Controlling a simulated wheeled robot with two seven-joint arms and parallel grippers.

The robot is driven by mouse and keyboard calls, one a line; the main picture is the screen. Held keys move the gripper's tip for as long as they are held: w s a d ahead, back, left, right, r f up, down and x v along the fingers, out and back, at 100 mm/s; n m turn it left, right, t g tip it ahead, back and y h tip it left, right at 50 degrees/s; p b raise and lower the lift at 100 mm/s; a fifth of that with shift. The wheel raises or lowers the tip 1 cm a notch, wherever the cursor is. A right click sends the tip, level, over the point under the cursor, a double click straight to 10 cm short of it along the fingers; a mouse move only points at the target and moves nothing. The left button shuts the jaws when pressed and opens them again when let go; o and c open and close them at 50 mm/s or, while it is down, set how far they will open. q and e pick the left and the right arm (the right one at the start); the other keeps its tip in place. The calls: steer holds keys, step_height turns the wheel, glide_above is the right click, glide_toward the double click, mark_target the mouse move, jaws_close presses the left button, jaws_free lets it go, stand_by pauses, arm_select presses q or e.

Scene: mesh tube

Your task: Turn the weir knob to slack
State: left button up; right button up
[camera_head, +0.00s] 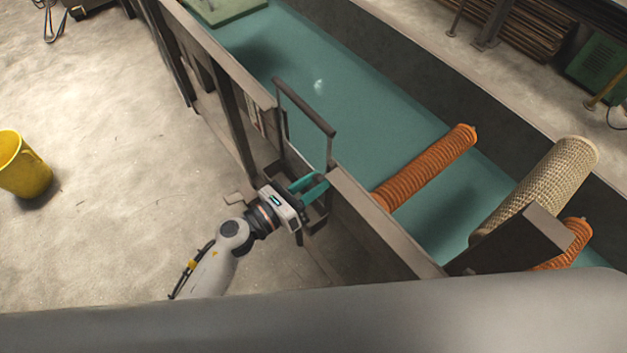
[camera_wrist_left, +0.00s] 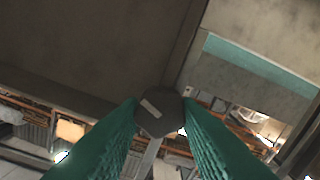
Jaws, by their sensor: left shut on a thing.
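My left gripper (camera_head: 314,184) is at the near wall of the water channel, beside a dark metal frame (camera_head: 304,106). Its two green fingers are shut on the weir knob (camera_wrist_left: 160,112). In the left wrist view the knob is a dark, many-sided knob with a pale bar mark on its face, slanting down to the right. It sits between the fingertips (camera_wrist_left: 162,108). In the head view I cannot make out the knob at the fingers. No slack label is readable. My right gripper is not in view.
The channel holds teal water (camera_head: 345,85). Orange ribbed tubes (camera_head: 428,168) and a pale mesh tube (camera_head: 540,188) lie across it at the right. A yellow bucket (camera_head: 24,165) stands on the open concrete floor (camera_head: 110,150) at the left.

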arm_select(q)
steer(key=shift+n, duration=0.6)
steer(key=o, duration=1)
